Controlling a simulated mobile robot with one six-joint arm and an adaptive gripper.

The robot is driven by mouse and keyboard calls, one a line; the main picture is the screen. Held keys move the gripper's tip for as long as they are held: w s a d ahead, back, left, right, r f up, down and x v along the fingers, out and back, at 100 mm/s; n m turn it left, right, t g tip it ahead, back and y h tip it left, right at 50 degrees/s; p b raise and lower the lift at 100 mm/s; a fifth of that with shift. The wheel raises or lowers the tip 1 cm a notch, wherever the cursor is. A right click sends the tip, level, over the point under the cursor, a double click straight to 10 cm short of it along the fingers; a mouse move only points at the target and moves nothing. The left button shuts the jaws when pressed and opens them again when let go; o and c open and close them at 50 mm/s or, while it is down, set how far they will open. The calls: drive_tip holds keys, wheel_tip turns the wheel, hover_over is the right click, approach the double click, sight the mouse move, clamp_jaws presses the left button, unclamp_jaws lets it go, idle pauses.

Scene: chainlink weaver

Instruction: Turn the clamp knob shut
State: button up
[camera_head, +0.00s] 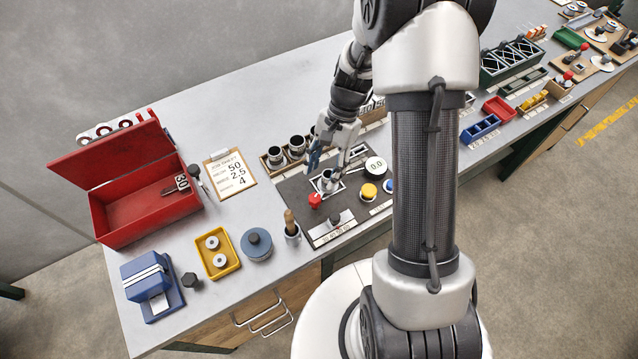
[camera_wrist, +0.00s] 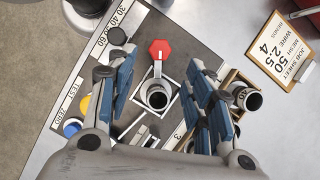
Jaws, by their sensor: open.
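The red, faceted clamp knob (camera_head: 315,200) is on the dark board, at the near left side of a small square fixture. In the wrist view the red knob (camera_wrist: 160,49) sits above a short pale stem that reaches toward a metal cup (camera_wrist: 158,97) in the fixture. The cup also shows in the head view (camera_head: 328,182). My gripper (camera_head: 328,160) hangs over the fixture with its blue-padded fingers apart and empty. In the wrist view my gripper's fingers (camera_wrist: 158,70) spread on both sides of the cup and stem. I see no contact with the knob.
A black knob (camera_head: 336,218) stands on the board's near edge by a number scale. Yellow (camera_head: 368,191) and blue (camera_head: 388,186) buttons and a round 0.0 readout (camera_head: 375,165) lie right. A rack with dark cups (camera_head: 275,157) stands behind. A wooden-handled tool (camera_head: 291,226) stands left.

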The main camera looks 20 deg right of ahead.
drive_tip(key=shift+v, duration=1.7)
drive_tip(key=s+a+r+n+t+h+b, duration=0.1)
drive_tip(key=s+a+r+n, duration=0.15)
drive_tip(key=r, duration=0.45)
drive_tip(key=s+a+r+n+t+h+b, duration=0.1)
drive_tip(key=s+r+n+t, duration=0.2)
drive_tip(key=r, duration=0.4)
drive_tip(key=s+a+r+n+t+h+b, duration=0.1)
drive_tip(key=s+n, duration=0.2)
drive_tip(key=s, duration=0.3)
drive_tip(key=s+r+n+t, duration=0.1)
drive_tip(key=s+r+n, duration=0.1)
drive_tip(key=s, duration=0.4)
drive_tip(key=shift+s+a+r+n+t+h+b, duration=0.25)
drive_tip(key=shift+s+a+n+t+h+b, duration=0.15)
drive_tip(key=shift+n, duration=0.25)
drive_tip(key=shift+f, duration=0.1)
